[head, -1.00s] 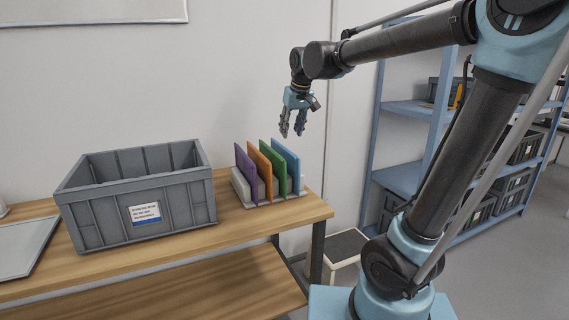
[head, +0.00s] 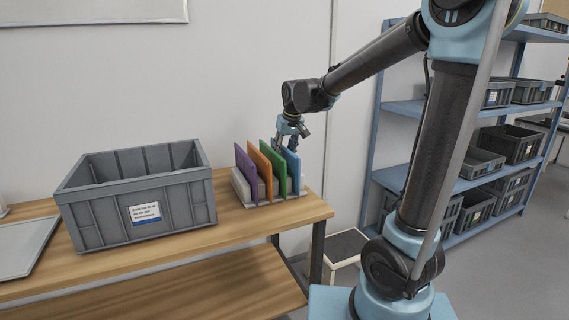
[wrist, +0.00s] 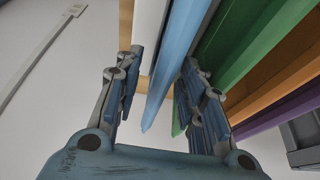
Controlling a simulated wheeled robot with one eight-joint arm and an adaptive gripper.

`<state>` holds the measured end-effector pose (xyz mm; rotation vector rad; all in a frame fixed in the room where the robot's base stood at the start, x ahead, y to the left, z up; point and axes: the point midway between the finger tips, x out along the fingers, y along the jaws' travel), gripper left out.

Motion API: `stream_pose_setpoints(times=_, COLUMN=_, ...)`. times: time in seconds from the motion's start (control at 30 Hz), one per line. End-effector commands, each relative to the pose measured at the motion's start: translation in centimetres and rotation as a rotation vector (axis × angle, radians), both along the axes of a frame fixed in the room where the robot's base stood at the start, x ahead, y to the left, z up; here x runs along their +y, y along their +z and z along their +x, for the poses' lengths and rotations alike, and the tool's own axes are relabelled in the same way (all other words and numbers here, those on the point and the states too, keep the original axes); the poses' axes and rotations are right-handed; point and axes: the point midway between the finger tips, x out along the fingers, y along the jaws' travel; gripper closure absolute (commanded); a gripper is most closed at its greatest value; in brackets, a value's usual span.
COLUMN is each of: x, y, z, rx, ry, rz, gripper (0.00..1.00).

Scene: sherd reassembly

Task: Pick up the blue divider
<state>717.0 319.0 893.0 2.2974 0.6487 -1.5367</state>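The blue divider (head: 293,170) stands upright at the right end of a row in a grey rack (head: 240,187) on the table. My gripper (head: 286,146) is down at the top of the blue divider in the head view. In the wrist view the blue divider (wrist: 178,62) passes between the two open fingers of my gripper (wrist: 163,88). The right finger lies between it and the green divider (wrist: 250,38). I see a gap on the left side; contact on the right side cannot be told.
Green, orange (head: 258,170) and purple (head: 244,166) dividers stand left of the blue one. A grey crate (head: 140,217) stands further left on the wooden table (head: 255,228), with a tray (head: 22,247) beyond it. A wall is close behind; blue shelving (head: 408,108) is at right.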

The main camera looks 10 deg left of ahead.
Motion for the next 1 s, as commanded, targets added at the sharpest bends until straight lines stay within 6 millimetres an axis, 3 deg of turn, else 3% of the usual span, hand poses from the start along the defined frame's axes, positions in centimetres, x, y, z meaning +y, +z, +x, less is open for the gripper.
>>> stream_pose_setpoints(times=0.37, x=0.17, y=-0.86, z=0.28, rx=0.0, ry=0.0, rz=0.0, gripper=0.63)
stream_pose_setpoints(times=0.53, x=0.17, y=-0.85, z=0.28, rx=0.0, ry=0.0, rz=0.0, gripper=1.0)
stream_pose_setpoints(times=1.0, x=0.18, y=-0.32, z=0.29, rx=0.0, ry=0.0, rz=0.0, gripper=1.0)
